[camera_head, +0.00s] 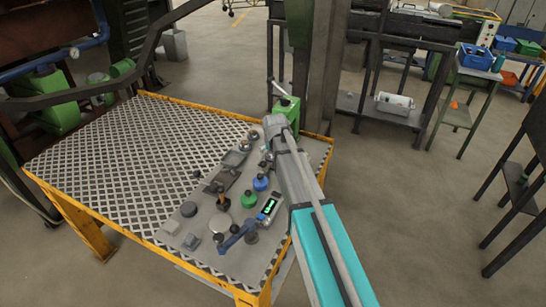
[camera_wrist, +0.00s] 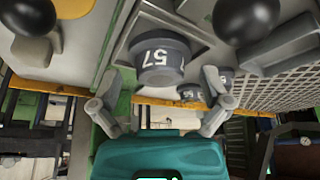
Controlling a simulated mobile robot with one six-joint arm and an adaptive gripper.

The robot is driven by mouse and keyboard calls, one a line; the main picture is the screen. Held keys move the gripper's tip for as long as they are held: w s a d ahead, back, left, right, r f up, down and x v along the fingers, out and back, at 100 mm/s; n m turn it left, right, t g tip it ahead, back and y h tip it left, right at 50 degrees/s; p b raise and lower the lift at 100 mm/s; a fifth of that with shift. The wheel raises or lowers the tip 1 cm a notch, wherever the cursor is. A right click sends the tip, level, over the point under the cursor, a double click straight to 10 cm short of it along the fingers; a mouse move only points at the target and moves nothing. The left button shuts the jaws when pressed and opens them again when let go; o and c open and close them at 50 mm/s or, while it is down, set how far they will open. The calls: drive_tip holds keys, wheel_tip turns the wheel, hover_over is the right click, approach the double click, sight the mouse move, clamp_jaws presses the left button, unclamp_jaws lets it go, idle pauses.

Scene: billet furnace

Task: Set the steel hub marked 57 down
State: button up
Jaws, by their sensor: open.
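The steel hub marked 57 (camera_wrist: 160,60) is a dark grey round piece with white digits. In the wrist view it appears just beyond and between the fingertips of my gripper (camera_wrist: 160,88). The fingers are spread wide, with visible room on both sides of the hub. A flat grey surface with a darker edge lies behind the hub; contact with it is not clear. In the head view my gripper (camera_head: 267,152) is over the right side of the bench, and I cannot tell which dark hub there is 57.
The yellow-edged bench (camera_head: 100,140) has a bare tread-plate area on its left. Small parts crowd its right strip, including a green-topped piece (camera_head: 249,199) and a blue-topped piece (camera_head: 261,182). A green box (camera_head: 287,110) stands at the far edge. Other numbered hubs (camera_wrist: 190,92) lie near 57.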

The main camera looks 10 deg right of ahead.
clamp_jaws()
idle(0.6)
drive_tip(key=shift+r, duration=0.15)
wheel_tip(320, 180, up, 2)
drive_tip(key=p, duration=0.2)
drive_tip(key=shift+r+p, duration=0.2)
drive_tip(key=shift+p, duration=0.15)
drive_tip(key=s+d+r+p, duration=0.9)
drive_tip(key=s+r+p, duration=0.1)
drive_tip(key=shift+d+r, duration=0.2)
drive_tip(key=shift+d, duration=0.1)
idle(0.5)
